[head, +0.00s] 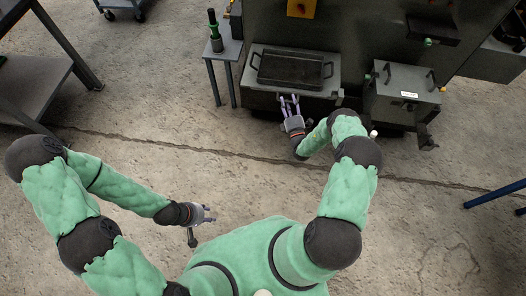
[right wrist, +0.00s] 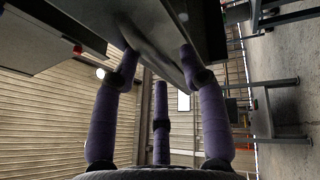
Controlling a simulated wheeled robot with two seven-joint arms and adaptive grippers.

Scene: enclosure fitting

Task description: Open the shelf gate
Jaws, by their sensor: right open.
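The grey shelf (head: 335,84) juts from the dark enclosure and holds a black tray (head: 290,70) with a handle at each end. I cannot tell clearly which part of its front is the gate. My right gripper (head: 289,101) is open at the shelf's front edge. In the right wrist view, its purple fingers (right wrist: 158,70) are spread close to a grey panel edge (right wrist: 160,45); whether they touch it is unclear. My left gripper (head: 208,213) hangs low over the floor, away from the shelf, and its finger gap is too small to judge.
A small side table (head: 224,50) with a green-and-black tool (head: 214,32) stands left of the shelf. A grey box with handles (head: 402,88) stands to the right. A workbench (head: 36,82) is at the far left, and blue legs (head: 497,193) show at the right. The floor between is clear.

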